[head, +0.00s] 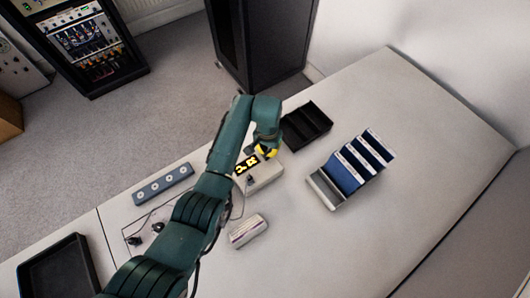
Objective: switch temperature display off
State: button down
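The temperature display appears to be the pale box (263,176) on the table, with a black screen (246,164) showing lit yellow characters, so it looks on. The characters are too small to read surely. My dark green arm crosses the view from the lower left and hides part of the box's surroundings. The end of my arm, with a yellow part at my gripper (266,151), is over the far side of the box. The fingers cannot be made out, and I cannot tell whether they touch the box. No switch can be made out clearly.
A black tray (297,135) and a rack of blue-and-white items (326,190) stand right of the box. A small pale device (247,231) lies in front. A grey strip with round sockets (162,184) and cables lie left. The table's right side is clear.

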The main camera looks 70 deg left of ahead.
jog(key=shift+f+b, duration=0.95)
jog(key=shift+f, duration=0.65)
dwell(0.4)
jog(key=shift+r, duration=0.1)
notch_tip(320, 180, up, 7)
jog(key=p, duration=0.7)
dwell(0.4)
